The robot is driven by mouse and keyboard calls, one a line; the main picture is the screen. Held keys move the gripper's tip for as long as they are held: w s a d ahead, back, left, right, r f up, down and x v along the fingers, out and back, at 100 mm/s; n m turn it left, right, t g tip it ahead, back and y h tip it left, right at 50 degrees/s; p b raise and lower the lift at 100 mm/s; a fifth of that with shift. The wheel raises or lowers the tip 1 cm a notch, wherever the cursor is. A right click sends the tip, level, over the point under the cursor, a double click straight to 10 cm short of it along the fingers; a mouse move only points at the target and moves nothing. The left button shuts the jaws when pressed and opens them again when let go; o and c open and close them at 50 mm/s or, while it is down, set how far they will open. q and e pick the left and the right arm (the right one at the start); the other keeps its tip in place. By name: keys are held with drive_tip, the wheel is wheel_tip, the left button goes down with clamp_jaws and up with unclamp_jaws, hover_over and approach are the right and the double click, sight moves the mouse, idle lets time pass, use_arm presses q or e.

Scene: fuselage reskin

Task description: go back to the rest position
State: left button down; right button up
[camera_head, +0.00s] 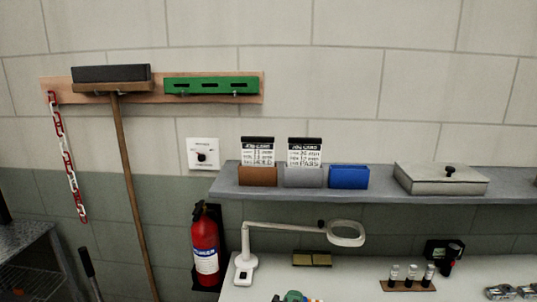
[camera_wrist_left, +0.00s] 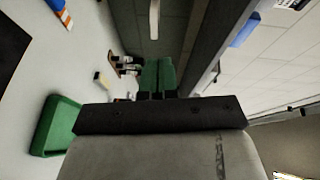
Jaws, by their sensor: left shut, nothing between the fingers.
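My left gripper (camera_wrist_left: 158,64) shows in the left wrist view, its two green fingers side by side and shut with nothing between them. Its dark mount and pale wrist fill the lower middle of that view. The fingers point towards the workbench (camera_head: 345,281) and the wall behind it. In the head view no arm stands out clearly; a small green thing (camera_head: 292,296) shows at the bottom edge, too cut off to name. My right gripper is in neither view.
A grey shelf (camera_head: 380,186) runs above the bench, with a blue bin (camera_head: 349,177) and a metal box (camera_head: 441,178). A magnifier lamp (camera_head: 346,233) and small bottles (camera_head: 411,275) stand below. A green tray (camera_wrist_left: 57,125) lies left of my gripper in the wrist view. A fire extinguisher (camera_head: 205,245) hangs left.

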use_arm(q)
drive_tip(key=s+a+f+n+g+y, duration=0.3)
drive_tip(key=s+a+f+n, duration=0.15)
drive_tip(key=a+n, duration=0.2)
drive_tip(key=s+a+f+n+g+y, duration=0.2)
drive_tip(key=s+a+f+n+y, duration=0.15)
drive_tip(key=s+a+n, duration=0.35)
drive_tip(key=s+a+f+n+g, duration=0.1)
drive_tip(key=s+a+n+g, duration=0.25)
drive_tip(key=s+a, duration=0.4)
drive_tip(key=s+a+f+n+g, duration=0.2)
drive_tip(key=s+a+g, duration=0.25)
drive_tip(key=s, duration=0.65)
wheel_tip(320, 180, down, 24)
drive_tip(key=s+a+f+g, duration=0.1)
drive_tip(key=s+a+f, duration=0.2)
drive_tip(key=s+f, duration=1.4)
drive_tip(key=shift+s+a+f+g, duration=0.15)
drive_tip(key=shift+s+f+g, duration=0.15)
drive_tip(key=shift+s+g, duration=0.1)
